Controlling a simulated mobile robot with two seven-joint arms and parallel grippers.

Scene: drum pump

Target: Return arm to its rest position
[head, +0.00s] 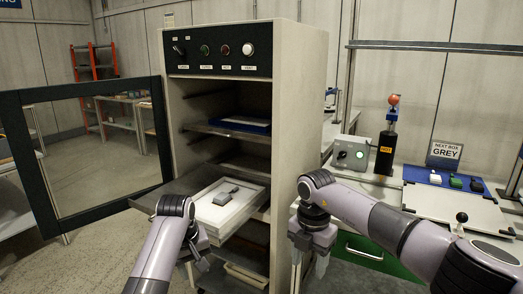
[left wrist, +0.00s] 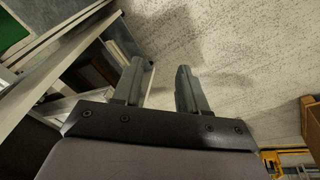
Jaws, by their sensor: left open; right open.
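My left gripper (head: 192,262) hangs in front of the cabinet's pulled-out shelf, pointing down. The left wrist view also shows it (left wrist: 158,85), with its two fingers apart and nothing between them, above the pale speckled floor. My right gripper (head: 308,270) points down in front of the cabinet's right side and is empty. Both of my arms are bent at the wrist, and my right arm reaches in over the right-hand bench.
The cabinet (head: 300,100) stands open, its framed door (head: 160,130) swung left. A white tray (head: 245,207) holding a dark part (head: 226,196) sits on its extended shelf. A blue tray (head: 240,124) lies above. The bench (head: 450,207) at right carries a control box (head: 350,153) and a black cylinder (head: 386,150).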

